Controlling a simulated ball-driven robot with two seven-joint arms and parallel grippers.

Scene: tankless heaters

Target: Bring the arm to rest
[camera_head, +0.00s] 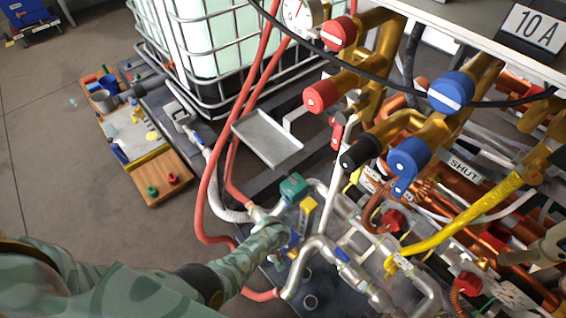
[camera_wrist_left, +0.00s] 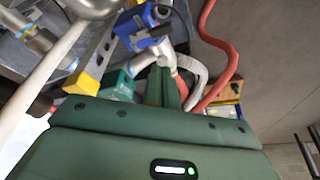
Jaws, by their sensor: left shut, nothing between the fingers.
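My left arm, in camouflage green, comes in from the lower left in the head view. My left gripper (camera_head: 272,232) is at its end, low among the pipes and just below a teal box (camera_head: 293,187). In the left wrist view the green fingers of the gripper (camera_wrist_left: 163,84) are together with nothing between them. They point at white pipe fittings and a blue valve (camera_wrist_left: 140,30); whether they touch these I cannot tell. The teal box also shows beside the fingers in the wrist view (camera_wrist_left: 117,86). My right gripper is not in view.
Red hoses (camera_head: 212,190) run close beside the gripper. A grey tray (camera_head: 267,138) and a caged white tank (camera_head: 215,45) stand behind. Copper pipes with red and blue valves (camera_head: 451,92) crowd the right. A wooden board (camera_head: 160,183) lies left; floor (camera_head: 60,150) is clear there.

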